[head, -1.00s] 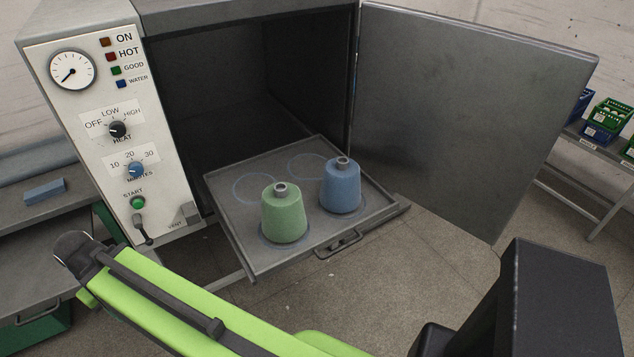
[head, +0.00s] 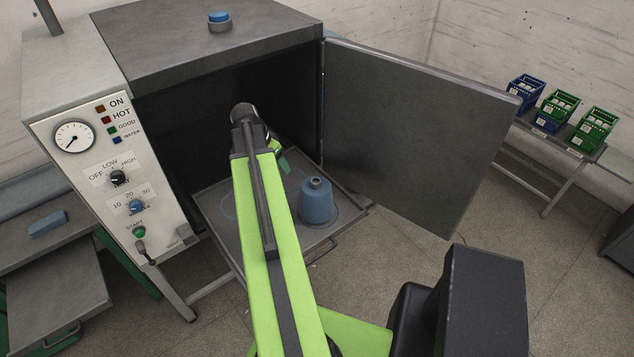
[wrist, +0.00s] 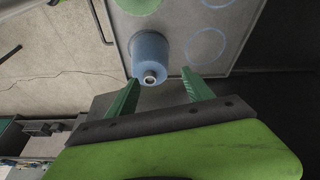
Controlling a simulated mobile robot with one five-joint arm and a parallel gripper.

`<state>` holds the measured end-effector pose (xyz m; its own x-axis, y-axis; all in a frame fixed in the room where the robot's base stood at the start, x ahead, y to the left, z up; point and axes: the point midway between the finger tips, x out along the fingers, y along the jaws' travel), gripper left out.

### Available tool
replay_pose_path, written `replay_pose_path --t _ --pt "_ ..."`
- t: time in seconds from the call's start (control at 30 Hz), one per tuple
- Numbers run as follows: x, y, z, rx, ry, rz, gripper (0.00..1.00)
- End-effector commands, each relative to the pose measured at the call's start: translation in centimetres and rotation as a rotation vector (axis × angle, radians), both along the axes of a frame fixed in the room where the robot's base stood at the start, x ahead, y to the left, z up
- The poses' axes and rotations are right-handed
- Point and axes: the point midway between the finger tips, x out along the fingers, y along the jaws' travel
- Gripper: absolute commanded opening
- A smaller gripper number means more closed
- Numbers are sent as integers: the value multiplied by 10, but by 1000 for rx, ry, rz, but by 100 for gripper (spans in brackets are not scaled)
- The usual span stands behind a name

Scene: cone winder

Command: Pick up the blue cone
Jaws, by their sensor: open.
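The blue cone (head: 316,203) stands upright on the right part of the grey pull-out tray (head: 345,227) in front of the open chamber. My green arm reaches over the tray, and part of my gripper (head: 281,160) shows just above and left of the cone. In the wrist view my gripper (wrist: 160,84) is open and empty. The blue cone (wrist: 148,52) lies just beyond the gap between its fingers, with its grey tip towards the gripper. In the head view my arm hides that spot.
The open chamber door (head: 420,130) stands to the right of the tray. The control panel (head: 110,180) is at left. A blue button (head: 219,18) sits on the chamber top. Several crates (head: 558,108) stand on a rack at far right. Empty blue rings (wrist: 205,46) mark the tray.

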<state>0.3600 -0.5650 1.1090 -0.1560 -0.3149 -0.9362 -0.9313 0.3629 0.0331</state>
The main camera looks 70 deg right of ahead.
Motion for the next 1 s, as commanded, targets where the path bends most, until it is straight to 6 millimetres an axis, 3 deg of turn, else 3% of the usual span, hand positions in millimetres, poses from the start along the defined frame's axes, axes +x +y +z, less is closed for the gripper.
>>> replay_pose_path --t 0.03,0.13,0.37,0.83,1.0 --pt "-23 -19 18 -17 -6 -75 60" --pt "-48 -36 24 -40 -12 -159 60" --pt "-55 -41 16 -47 -15 -183 60" --pt "-73 -71 -77 -46 -15 -181 60" --pt "-79 -79 -95 -46 -15 -181 60"
